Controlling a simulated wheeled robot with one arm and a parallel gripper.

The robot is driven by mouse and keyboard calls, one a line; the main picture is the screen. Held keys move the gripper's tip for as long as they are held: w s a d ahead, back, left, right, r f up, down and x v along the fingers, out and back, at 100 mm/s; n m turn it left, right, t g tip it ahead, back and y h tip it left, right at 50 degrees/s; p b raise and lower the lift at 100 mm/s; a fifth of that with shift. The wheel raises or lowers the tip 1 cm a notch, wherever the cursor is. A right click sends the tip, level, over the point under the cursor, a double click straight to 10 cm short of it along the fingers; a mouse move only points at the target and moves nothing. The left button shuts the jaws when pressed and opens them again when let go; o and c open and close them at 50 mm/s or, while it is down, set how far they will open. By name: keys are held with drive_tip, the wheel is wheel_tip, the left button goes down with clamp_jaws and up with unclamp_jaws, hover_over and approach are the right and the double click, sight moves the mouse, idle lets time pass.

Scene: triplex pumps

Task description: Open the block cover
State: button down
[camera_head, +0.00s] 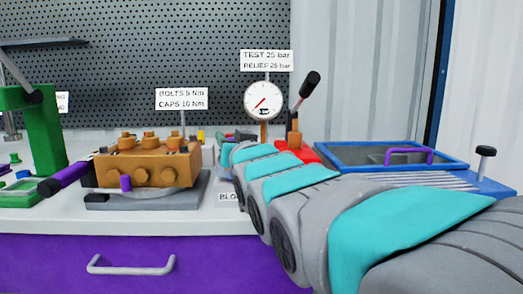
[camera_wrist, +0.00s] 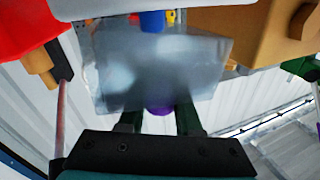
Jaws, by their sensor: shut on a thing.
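A translucent grey-blue panel, which I take to be the block cover (camera_wrist: 160,65), fills the middle of the wrist view. Its small purple knob (camera_wrist: 158,110) shows between my fingers. My gripper (camera_wrist: 159,118) is shut on this knob, with one dark green finger on each side. In the head view my arm comes from the lower right and ends right of the orange pump block (camera_head: 148,163). The gripper's tips and the cover are mostly hidden there. I cannot tell how far the cover is tilted.
A dial gauge (camera_head: 264,101) and a black-tipped lever (camera_head: 309,84) stand behind my arm. A blue-framed box (camera_head: 350,154) with a purple handle is to the right. A green press (camera_head: 43,130) stands at the left. The bench front below the block is clear.

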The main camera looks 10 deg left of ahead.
drive_tip(key=m+b, duration=0.1)
drive_tip(key=d+m, duration=0.1)
drive_tip(key=d+m+b, duration=0.1)
drive_tip(key=shift+w+r+t+b, duration=0.2)
drive_tip(key=shift+r+t+b, duration=0.1)
drive_tip(key=shift+t, duration=0.1)
drive_tip(key=m, duration=0.1)
drive_tip(key=d+m+b, duration=0.1)
drive_tip(key=t, duration=0.1)
drive_tip(key=shift+w+d+r+m+b, duration=0.25)
drive_tip(key=shift+d+r+m+b, duration=0.05)
drive_tip(key=shift+d+m, duration=0.1)
drive_tip(key=shift+w+d+r+m+t+h+b, duration=0.15)
drive_tip(key=shift+d+m+t+h+b, duration=0.15)
drive_tip(key=shift+d+m, duration=0.55)
drive_tip(key=shift+w+d+m+t+h+b, duration=0.15)
drive_tip(key=shift+d+m+t+h+b, duration=0.2)
drive_tip(key=shift+m, duration=0.9)
drive_tip(key=shift+d, duration=0.1)
drive_tip(key=c, duration=0.6)
unclamp_jaws()
drive_tip(key=shift+s, duration=0.1)
